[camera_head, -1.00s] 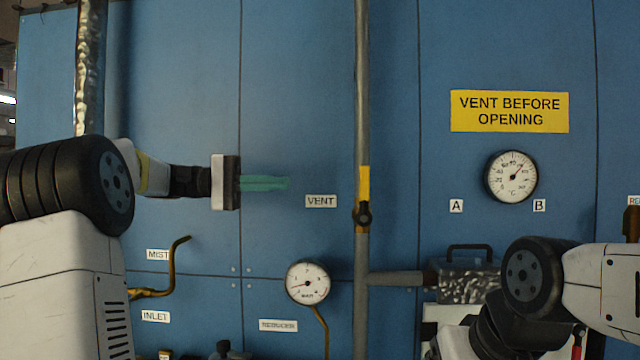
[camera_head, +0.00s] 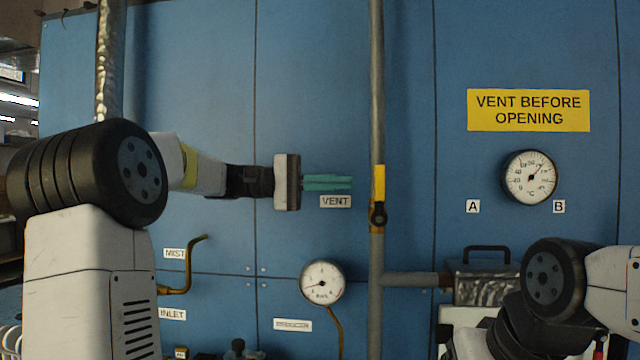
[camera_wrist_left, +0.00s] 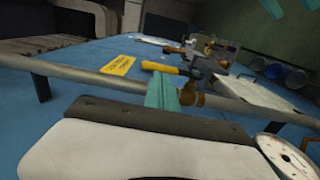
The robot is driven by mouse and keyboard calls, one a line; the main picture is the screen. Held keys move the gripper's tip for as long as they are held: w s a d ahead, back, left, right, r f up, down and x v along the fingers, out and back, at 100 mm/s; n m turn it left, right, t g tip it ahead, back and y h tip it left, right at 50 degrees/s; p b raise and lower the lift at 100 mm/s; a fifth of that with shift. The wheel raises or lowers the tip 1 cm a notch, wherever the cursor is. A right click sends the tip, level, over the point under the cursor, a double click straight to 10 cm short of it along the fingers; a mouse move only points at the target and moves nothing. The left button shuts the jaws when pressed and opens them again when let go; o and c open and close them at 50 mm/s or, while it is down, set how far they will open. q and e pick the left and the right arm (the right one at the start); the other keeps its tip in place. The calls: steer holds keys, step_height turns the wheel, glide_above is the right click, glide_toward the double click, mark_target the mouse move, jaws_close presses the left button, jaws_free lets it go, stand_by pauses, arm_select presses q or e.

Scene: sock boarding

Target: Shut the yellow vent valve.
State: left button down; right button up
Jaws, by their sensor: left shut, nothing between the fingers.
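The yellow vent valve handle (camera_head: 378,184) sits on the vertical grey pipe (camera_head: 376,90) right of the VENT label (camera_head: 335,201). The handle points up along the pipe from a dark pivot (camera_head: 378,215). My left gripper (camera_head: 350,183), with teal fingers, is shut and empty just left of the handle, with a small gap in the head view. In the left wrist view, the yellow handle (camera_wrist_left: 160,67) shows beyond the teal fingertips (camera_wrist_left: 163,90). My right arm shows at the lower right of the head view, but its fingers are out of sight.
A pressure gauge (camera_head: 322,282) is below the left gripper. A bent brass pipe (camera_head: 190,262) sticks out near the MIST label. A metal box with a black handle (camera_head: 487,283) stands right of the pipe. A temperature gauge (camera_head: 529,178) hangs under the yellow sign (camera_head: 528,110).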

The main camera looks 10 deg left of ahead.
mark_target(381, 193)
arm_select(q)
steer(key=shift+d, duration=1.95)
steer(key=shift+d, duration=0.1)
steer(key=d+y, duration=0.2)
steer(key=y, duration=0.1)
steer(key=d+r+y, duration=0.1)
steer(key=d+y, duration=0.1)
steer(key=y, duration=0.1)
steer(key=shift+d+r, duration=0.15)
steer(key=shift+r+x, duration=0.15)
steer(key=shift+x, duration=0.85)
steer(key=shift+r+x, duration=0.2)
steer(key=shift+x, duration=0.75)
steer(key=shift+d+f, duration=0.1)
steer(key=shift+d, duration=0.2)
